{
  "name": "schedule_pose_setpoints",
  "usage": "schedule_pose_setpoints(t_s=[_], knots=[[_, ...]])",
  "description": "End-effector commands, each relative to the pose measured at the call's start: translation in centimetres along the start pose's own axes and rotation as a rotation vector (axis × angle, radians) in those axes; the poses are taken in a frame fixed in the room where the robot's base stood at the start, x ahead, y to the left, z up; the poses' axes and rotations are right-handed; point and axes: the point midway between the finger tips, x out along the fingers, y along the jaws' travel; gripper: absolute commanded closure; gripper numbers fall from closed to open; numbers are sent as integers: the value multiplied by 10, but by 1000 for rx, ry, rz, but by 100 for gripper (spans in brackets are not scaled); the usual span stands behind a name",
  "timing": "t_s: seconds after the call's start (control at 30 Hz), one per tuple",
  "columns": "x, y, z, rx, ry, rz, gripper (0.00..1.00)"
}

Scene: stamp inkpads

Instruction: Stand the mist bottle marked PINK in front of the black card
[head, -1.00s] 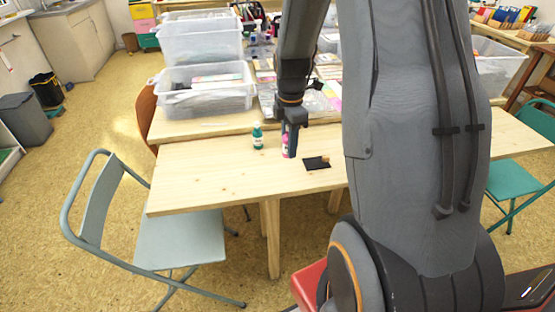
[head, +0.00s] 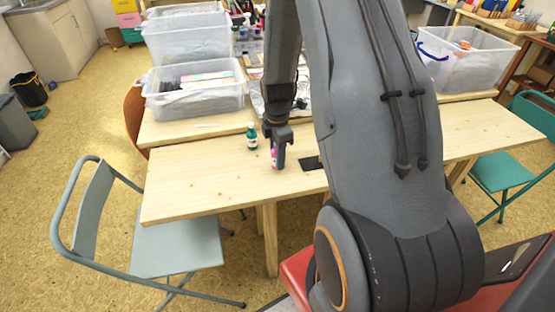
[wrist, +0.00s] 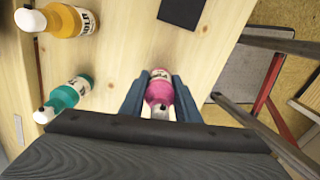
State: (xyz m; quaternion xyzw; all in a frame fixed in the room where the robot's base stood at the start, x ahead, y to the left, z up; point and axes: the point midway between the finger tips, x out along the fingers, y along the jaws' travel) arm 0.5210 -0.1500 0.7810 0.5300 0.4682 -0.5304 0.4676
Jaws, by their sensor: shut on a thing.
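The pink mist bottle (wrist: 159,92) is between the fingers of my gripper (wrist: 158,97) in the wrist view, its label partly showing. My gripper is shut on it. In the head view the pink bottle (head: 274,160) shows beside my gripper (head: 278,158), over the table left of the black card (head: 311,163). I cannot tell whether its base touches the wood. The black card also shows at the top of the wrist view (wrist: 182,10), apart from the bottle; my arm hides part of it in the head view.
A teal bottle (head: 252,137) stands left of my gripper; it shows in the wrist view too (wrist: 68,96). A gold bottle (wrist: 66,20) stands at the wrist view's upper left. Clear bins (head: 195,92) are behind. The table's left part (head: 190,185) is bare.

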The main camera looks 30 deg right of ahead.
Motion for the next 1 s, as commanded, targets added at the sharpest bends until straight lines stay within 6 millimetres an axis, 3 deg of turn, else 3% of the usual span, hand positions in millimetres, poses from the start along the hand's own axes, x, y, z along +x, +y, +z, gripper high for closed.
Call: schedule_pose_setpoints(t_s=[0.13,0.53,0.57,0.67,1.0], knots=[[13,0,-1,-1,0,-1,95],[18,0,-1,-2,0,1,95],[18,0,-1,-2,0,1,69],[18,0,-1,-2,0,1,52],[15,0,-1,-2,0,1,52]])
